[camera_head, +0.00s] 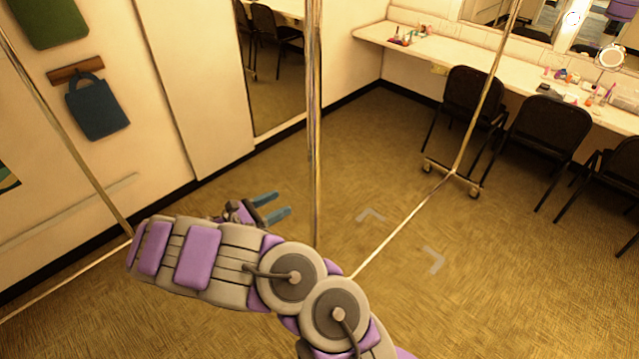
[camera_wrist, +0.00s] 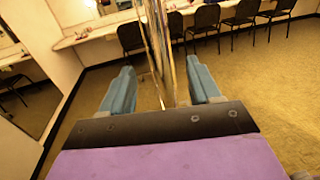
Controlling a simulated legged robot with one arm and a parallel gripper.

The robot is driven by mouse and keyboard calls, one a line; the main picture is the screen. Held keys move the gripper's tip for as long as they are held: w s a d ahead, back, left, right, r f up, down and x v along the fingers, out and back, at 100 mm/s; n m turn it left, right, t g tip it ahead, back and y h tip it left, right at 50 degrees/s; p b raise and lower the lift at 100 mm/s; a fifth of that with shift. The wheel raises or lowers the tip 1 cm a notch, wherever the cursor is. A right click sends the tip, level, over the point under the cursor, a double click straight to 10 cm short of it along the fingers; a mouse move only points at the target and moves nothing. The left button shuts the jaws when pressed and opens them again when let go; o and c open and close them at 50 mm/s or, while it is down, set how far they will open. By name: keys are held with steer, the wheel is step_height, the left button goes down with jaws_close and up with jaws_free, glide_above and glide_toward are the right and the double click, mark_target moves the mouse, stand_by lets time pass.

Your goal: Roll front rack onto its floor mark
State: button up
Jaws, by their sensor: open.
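The front rack is a brass-coloured metal frame; its near upright pole (camera_head: 314,130) stands close in front of me. A base rail (camera_head: 405,220) runs from near it to a farther pole (camera_head: 487,85) on small casters. My gripper (camera_head: 276,203) is open, with blue fingers pointing toward the near pole from its left. In the wrist view, shiny poles (camera_wrist: 158,40) show between the spread blue fingers (camera_wrist: 162,78); I cannot tell whether they touch. The floor mark shows as pale corner brackets (camera_head: 433,261) on both sides of the base rail. My arm hides part of the rack's base.
Black chairs (camera_head: 475,97) line a makeup counter (camera_head: 450,47) at the right. A wall mirror (camera_head: 275,75) is behind the near pole. A blue bag (camera_head: 97,106) hangs on the left wall. Another slanted pole (camera_head: 65,115) stands at left. Carpet at lower right is clear.

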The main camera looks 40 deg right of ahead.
steer(key=s+d+b, duration=0.1)
steer(key=d, duration=1.4)
steer(key=shift+s, duration=0.35)
steer(key=shift+c, duration=0.4)
steer(key=shift+a, duration=0.1)
jaws_close()
